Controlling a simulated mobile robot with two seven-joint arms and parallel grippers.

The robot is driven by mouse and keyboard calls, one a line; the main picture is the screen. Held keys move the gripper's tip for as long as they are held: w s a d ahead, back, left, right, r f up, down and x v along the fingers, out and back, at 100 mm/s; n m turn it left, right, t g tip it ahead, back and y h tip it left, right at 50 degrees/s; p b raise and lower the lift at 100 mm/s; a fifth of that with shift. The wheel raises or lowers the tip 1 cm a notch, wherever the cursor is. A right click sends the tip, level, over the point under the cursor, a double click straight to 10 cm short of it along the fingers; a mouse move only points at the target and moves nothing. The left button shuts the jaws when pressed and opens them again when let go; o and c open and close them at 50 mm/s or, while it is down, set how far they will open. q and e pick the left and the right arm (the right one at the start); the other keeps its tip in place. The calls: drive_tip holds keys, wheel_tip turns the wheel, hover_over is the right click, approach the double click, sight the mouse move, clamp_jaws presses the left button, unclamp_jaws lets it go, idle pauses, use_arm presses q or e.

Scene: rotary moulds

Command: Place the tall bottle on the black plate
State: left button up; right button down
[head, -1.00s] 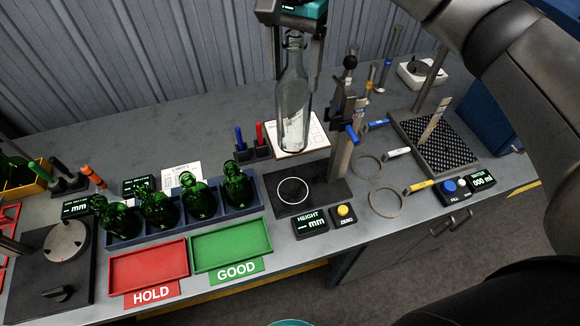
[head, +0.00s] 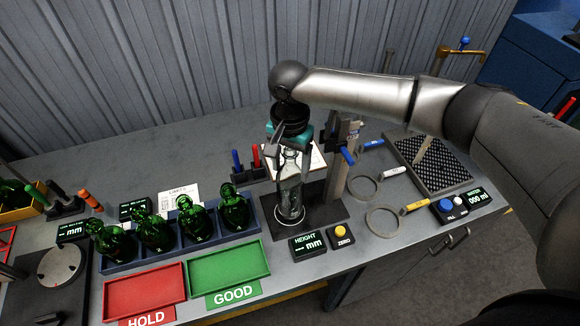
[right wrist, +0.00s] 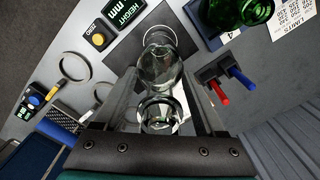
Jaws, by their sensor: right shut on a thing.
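The tall clear glass bottle (head: 290,190) is upright over the white ring on the black plate (head: 325,212), in front of the height gauge's column. Its base appears to be at the ring; I cannot tell whether it touches the plate. My right gripper (head: 288,146) is shut on the bottle's neck from above. In the right wrist view the bottle (right wrist: 160,68) runs from between the fingers down to the black plate (right wrist: 180,38). My left gripper is not in view.
The gauge post (head: 336,172) stands close right of the bottle. A height display (head: 308,242) and yellow zero button (head: 342,232) sit in front. Several green bottles fill a blue rack (head: 262,226) at left, behind red (head: 145,292) and green (head: 229,268) trays.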

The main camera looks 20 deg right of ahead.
drive_tip(key=shift+f, duration=0.45)
unclamp_jaws()
wheel_tip(320, 180, up, 12)
drive_tip(key=shift+r, duration=0.1)
idle(0.4)
